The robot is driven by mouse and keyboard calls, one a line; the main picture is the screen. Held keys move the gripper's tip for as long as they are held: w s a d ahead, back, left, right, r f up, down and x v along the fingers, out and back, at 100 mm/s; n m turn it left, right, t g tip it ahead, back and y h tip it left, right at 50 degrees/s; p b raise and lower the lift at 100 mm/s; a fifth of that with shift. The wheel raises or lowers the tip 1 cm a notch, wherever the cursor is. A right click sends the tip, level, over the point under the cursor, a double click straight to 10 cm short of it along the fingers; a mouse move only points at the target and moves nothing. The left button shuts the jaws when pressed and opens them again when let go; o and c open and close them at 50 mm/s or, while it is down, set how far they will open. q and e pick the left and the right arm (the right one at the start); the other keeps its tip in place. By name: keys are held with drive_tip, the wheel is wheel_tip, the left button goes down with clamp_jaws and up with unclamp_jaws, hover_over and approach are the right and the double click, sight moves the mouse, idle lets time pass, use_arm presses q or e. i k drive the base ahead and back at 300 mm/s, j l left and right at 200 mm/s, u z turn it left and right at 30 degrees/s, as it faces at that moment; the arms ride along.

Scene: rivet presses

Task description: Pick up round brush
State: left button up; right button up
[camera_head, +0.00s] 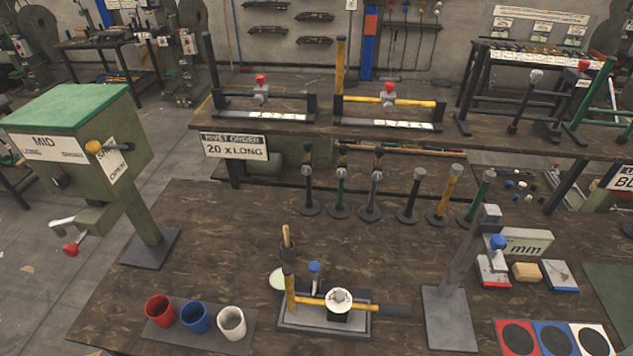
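A small upright item with a wooden handle and a dark round lower part (287,246) stands at the middle of the wooden workbench (220,235). It looks most like the round brush, but it is too small to be sure. A pale round dish or disc (278,279) lies beside its base, partly hidden. A fixture (325,322) with a yellow bar, a blue knob and a white round top stands just in front of it. Neither my left nor my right gripper shows in the head view.
Red, blue and white cups (195,317) stand on a mat at front left. A grey press (450,315) stands to the right. Several upright tools (374,195) line the back. A green-topped machine (75,120) stands at left. The bench's left middle is clear.

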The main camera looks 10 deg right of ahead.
sight(286, 232)
drive_tip(key=i+j+z, duration=0.2)
drive_tip(key=z, duration=0.2)
drive_tip(key=i+j+z, duration=0.55)
drive_tip(key=z, duration=0.2)
drive_tip(key=i+j+z, duration=0.15)
drive_tip(key=j+z, duration=0.25)
